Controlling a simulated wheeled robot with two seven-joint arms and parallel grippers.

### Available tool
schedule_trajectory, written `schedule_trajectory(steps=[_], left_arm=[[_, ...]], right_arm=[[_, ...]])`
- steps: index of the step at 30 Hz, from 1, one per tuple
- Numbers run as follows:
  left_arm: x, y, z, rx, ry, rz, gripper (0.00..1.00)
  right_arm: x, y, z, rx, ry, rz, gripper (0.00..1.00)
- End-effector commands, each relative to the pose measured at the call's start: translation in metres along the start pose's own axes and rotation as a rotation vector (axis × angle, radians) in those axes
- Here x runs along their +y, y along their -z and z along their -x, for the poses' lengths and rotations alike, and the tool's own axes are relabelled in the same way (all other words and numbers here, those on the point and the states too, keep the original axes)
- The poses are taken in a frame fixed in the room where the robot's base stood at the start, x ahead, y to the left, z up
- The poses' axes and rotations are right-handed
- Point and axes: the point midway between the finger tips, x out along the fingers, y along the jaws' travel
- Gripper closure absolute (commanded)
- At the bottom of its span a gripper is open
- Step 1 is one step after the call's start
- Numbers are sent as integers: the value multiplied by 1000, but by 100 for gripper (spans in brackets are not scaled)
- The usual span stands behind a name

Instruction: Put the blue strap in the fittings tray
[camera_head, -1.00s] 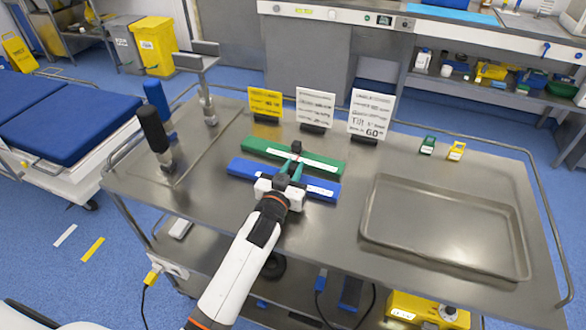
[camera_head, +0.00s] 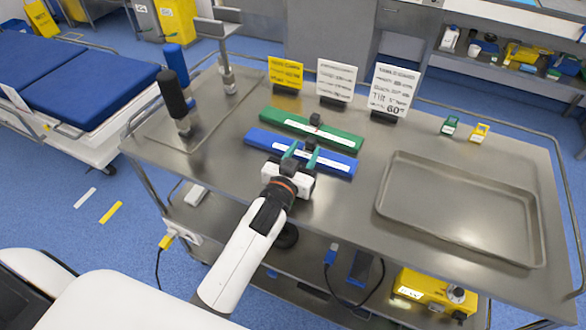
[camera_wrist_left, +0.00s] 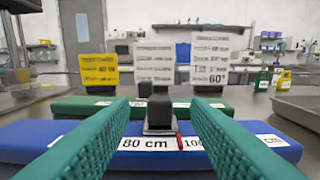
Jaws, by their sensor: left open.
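The blue strap (camera_head: 265,140) is a long flat bar with white labels, lying on the steel table in front of the parallel green strap (camera_head: 340,139). My left gripper (camera_head: 299,157) is over the middle of the blue strap. It is open, with its green fingers (camera_wrist_left: 160,135) on either side of the dark knob (camera_wrist_left: 160,112) and the "80 cm" label in the wrist view. Whether the fingers touch the strap I cannot tell. The fittings tray, a shallow empty metal tray (camera_head: 400,226), lies on the right of the table. My right gripper is not in view.
Yellow and white sign cards (camera_head: 337,80) stand behind the straps. Black and blue posts (camera_head: 174,95) stand at the left. The table between blue strap and tray is clear.

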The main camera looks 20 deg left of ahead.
Motion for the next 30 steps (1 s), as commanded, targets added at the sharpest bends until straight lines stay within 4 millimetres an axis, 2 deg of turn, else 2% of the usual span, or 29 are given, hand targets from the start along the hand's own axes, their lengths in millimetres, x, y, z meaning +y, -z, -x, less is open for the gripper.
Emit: schedule_trajectory(steps=[1,6,11,13,17,21,26,30], left_arm=[[0,2,14,3,0,1,57],[0,1,47,2,-1,0,57],[0,1,67,2,-1,0,57],[0,0,72,3,-3,0,53],[4,-15,68,60,-30,5,53],[4,-28,59,194,-38,8,53],[-2,-30,54,289,-5,3,53],[-3,-22,34,301,1,1,53]], right_arm=[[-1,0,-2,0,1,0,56],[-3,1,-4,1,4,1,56],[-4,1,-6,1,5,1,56],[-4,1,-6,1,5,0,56],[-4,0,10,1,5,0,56],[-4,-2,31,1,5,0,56],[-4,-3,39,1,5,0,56],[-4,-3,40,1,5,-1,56]])
